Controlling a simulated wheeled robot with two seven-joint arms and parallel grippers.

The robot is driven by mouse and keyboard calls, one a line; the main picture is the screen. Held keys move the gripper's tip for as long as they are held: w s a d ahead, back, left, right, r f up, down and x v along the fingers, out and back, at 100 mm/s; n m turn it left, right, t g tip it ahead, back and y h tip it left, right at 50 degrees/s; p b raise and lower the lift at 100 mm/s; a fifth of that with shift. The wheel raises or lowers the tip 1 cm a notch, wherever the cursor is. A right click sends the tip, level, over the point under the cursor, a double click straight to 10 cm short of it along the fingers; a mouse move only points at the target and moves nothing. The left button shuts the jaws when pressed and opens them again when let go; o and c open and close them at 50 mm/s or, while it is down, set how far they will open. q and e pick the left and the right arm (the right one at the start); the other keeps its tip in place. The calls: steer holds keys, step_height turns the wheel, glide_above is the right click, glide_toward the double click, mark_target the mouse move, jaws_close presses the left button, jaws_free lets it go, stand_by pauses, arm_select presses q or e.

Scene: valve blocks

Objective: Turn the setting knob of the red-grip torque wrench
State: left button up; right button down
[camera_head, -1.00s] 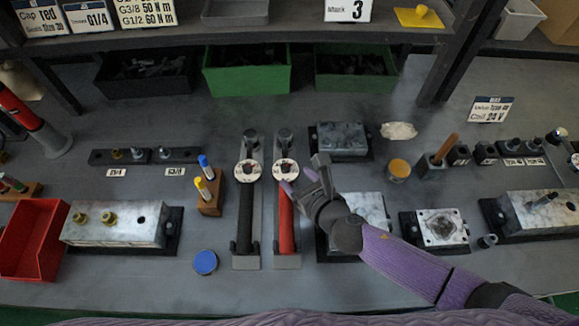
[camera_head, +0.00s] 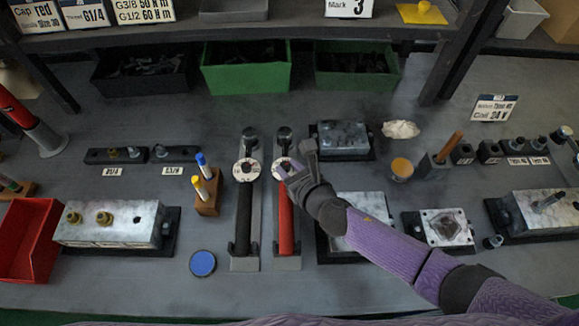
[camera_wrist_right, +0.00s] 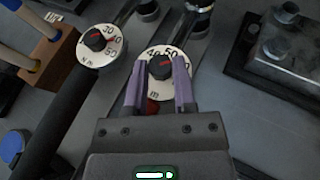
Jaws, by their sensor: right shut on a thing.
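The red-grip torque wrench (camera_head: 285,222) lies in its holder near the table's middle, its round white dial (camera_head: 279,169) toward the back. In the right wrist view its black setting knob (camera_wrist_right: 160,67) with a red mark sits at the dial's centre. My right gripper (camera_wrist_right: 157,88) has its two purple fingers on either side of this knob, shut on it; it also shows at the dial in the head view (camera_head: 284,172). The black-grip torque wrench (camera_head: 243,222) lies parallel on the left, with a similar dial (camera_wrist_right: 98,46). My left gripper is not in view.
A wooden block with blue and yellow pens (camera_head: 207,192) stands left of the wrenches. A grey block (camera_head: 343,137) and an orange-topped round pot (camera_head: 401,169) stand to the right. A blue disc (camera_head: 203,263) lies in front on the left.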

steer(key=shift+d+n+g, duration=0.1)
steer(key=shift+n+g, duration=0.2)
steer(key=shift+w+d+n+g+y, duration=0.15)
steer(key=shift+n+g+y, duration=0.45)
steer(key=shift+n+y, duration=0.4)
steer(key=shift+w+d+f+n+g+y+b, duration=0.1)
steer(key=shift+f+n+g+y+b, duration=0.05)
steer(key=shift+n+g+y+b, duration=0.6)
steer(key=n+g+y+b, duration=0.1)
steer(key=n+g+b, duration=0.1)
steer(key=n+g+y+b, duration=0.1)
steer(key=n+g+b, duration=0.1)
steer(key=shift+w+d+f+b, duration=0.1)
steer(key=shift+w+f+b, duration=0.1)
steer(key=shift+b, duration=0.2)
steer(key=g+b, duration=0.1)
steer(key=n+y+b, duration=0.1)
steer(key=shift+w+r+n+g+b, duration=0.1)
steer(key=shift+r+n+g+b, duration=0.15)
steer(key=shift+g+b, duration=0.1)
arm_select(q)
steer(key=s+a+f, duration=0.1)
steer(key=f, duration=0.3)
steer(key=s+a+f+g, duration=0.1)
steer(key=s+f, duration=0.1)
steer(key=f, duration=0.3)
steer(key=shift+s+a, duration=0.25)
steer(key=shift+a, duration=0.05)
arm_select(e)
steer(key=shift+r, duration=0.1)
